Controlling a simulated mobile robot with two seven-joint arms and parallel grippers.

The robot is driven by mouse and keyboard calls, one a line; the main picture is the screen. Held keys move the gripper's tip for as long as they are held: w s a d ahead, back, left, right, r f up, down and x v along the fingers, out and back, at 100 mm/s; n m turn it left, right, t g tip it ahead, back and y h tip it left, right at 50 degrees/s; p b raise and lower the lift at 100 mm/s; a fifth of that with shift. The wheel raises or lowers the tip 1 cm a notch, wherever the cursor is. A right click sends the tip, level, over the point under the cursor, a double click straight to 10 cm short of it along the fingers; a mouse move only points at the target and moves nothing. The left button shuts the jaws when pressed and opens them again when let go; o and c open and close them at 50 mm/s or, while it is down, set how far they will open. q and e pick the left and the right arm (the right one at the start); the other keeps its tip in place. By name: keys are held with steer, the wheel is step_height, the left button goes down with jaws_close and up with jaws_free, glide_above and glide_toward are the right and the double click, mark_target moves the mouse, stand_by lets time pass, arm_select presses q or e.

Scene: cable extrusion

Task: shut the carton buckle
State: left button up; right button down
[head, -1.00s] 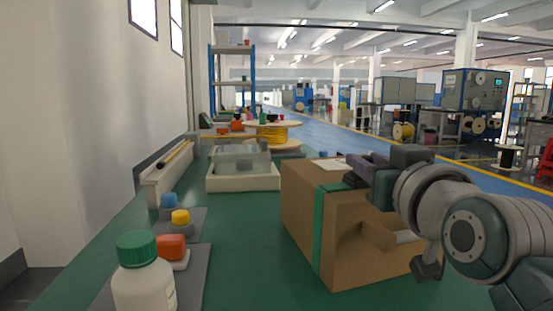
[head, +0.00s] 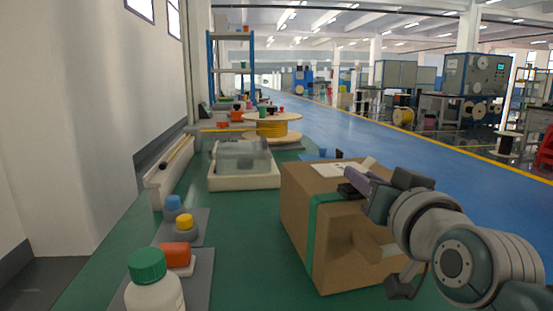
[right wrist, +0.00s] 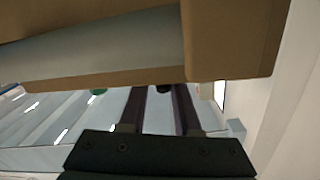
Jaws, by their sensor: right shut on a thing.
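The brown carton (head: 297,219) stands upright on the green bench, with a green strap (head: 312,236) down its near side. My right gripper (head: 354,184) is at the carton's top near the strap, shut on a small dark piece that looks like the carton buckle (head: 348,191). The fingers and arm hide much of the buckle, so I cannot tell how its halves sit. In the right wrist view the carton (right wrist: 235,40) fills the top, and a dark bit shows between the two purple fingers (right wrist: 160,100). My left gripper is not in view.
A white bottle with a green cap (head: 150,283) stands at the front left. Behind it are grey plates with an orange block (head: 175,254) and small yellow and blue caps. A clear-lidded tray (head: 243,181) and a cable spool (head: 272,129) stand farther back.

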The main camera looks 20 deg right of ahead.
steer(key=shift+f, duration=0.25)
steer(key=c, duration=1)
jaws_free()
steer(key=shift+c, duration=0.2)
steer(key=shift+o, duration=1.3)
steer(key=shift+d, duration=0.2)
steer(key=shift+a, duration=0.1)
steer(key=shift+s+r, duration=0.15)
steer(key=shift+s, duration=0.1)
steer(key=p+v, duration=0.5)
steer(key=v, duration=0.3)
steer(key=shift+s, duration=0.1)
steer(key=shift+s+a+p, duration=0.25)
steer(key=shift+s+p, duration=0.05)
steer(key=shift+s, duration=0.35)
